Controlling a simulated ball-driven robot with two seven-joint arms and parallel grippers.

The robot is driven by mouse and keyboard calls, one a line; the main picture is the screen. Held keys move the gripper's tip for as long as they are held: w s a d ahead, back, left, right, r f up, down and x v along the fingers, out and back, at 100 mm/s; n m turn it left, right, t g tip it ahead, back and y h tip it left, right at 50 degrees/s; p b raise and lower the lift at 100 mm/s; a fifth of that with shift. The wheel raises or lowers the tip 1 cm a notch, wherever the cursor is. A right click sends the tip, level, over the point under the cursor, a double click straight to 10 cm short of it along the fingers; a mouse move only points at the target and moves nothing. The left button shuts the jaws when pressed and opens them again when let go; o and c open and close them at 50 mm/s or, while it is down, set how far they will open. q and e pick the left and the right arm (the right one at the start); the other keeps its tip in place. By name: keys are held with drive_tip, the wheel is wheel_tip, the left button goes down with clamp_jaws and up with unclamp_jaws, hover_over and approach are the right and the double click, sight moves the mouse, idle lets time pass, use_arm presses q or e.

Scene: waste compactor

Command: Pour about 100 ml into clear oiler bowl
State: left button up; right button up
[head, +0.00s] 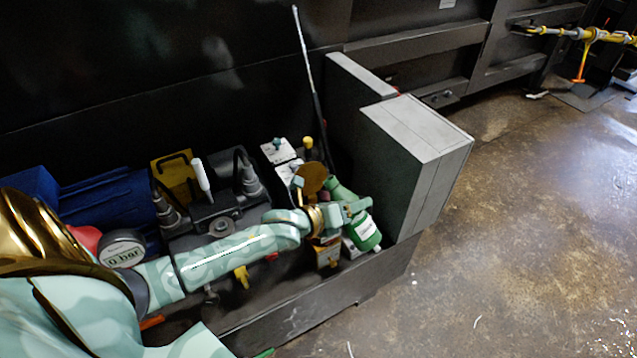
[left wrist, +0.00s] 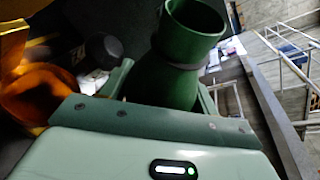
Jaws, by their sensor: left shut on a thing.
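My left gripper (head: 352,210) is shut on a green bottle (head: 372,242) with a white label. The bottle leans, its neck toward the upper left and its base toward the lower right. In the left wrist view the green bottle (left wrist: 168,80) shows a wide open mouth; I see no liquid leaving it. My left gripper also shows there (left wrist: 160,105), closed around the bottle's lower part. I cannot make out the clear oiler bowl for certain; the arm and bottle cover part of the fittings. My right gripper is not in view.
White-topped units (head: 278,151) stand behind my left gripper. A grey cabinet (head: 425,150) rises close to the bottle's right. A black pump block (head: 213,210), blue motor (head: 108,195) and gauge (head: 122,250) lie left. The floor (head: 530,230) at right is open.

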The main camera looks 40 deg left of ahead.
use_arm(q)
drive_tip(key=shift+m+y+p, duration=0.3)
drive_tip(key=shift+m+p, duration=0.1)
drive_tip(key=shift+d+r+m+p, duration=0.15)
drive_tip(key=shift+d+m+p, duration=0.2)
drive_tip(key=shift+p, duration=0.35)
drive_tip(key=shift+d+f+m+y, duration=0.1)
drive_tip(key=shift+f+m+y, duration=0.4)
drive_tip(key=shift+f, duration=0.2)
drive_tip(key=shift+d+f+m+g, duration=0.2)
drive_tip(key=shift+f+m+g, duration=0.05)
drive_tip(key=shift+m+g, duration=0.1)
drive_tip(key=r+m+y+p, duration=0.1)
drive_tip(key=r+p, duration=0.1)
drive_tip(key=p, duration=0.1)
drive_tip(key=r+m+y+p, duration=0.1)
drive_tip(key=r+p, duration=0.2)
drive_tip(key=shift+d+r, duration=0.2)
drive_tip(key=shift+r, duration=0.1)
drive_tip(key=shift+r+p, duration=0.6)
drive_tip(key=shift+p, duration=0.3)
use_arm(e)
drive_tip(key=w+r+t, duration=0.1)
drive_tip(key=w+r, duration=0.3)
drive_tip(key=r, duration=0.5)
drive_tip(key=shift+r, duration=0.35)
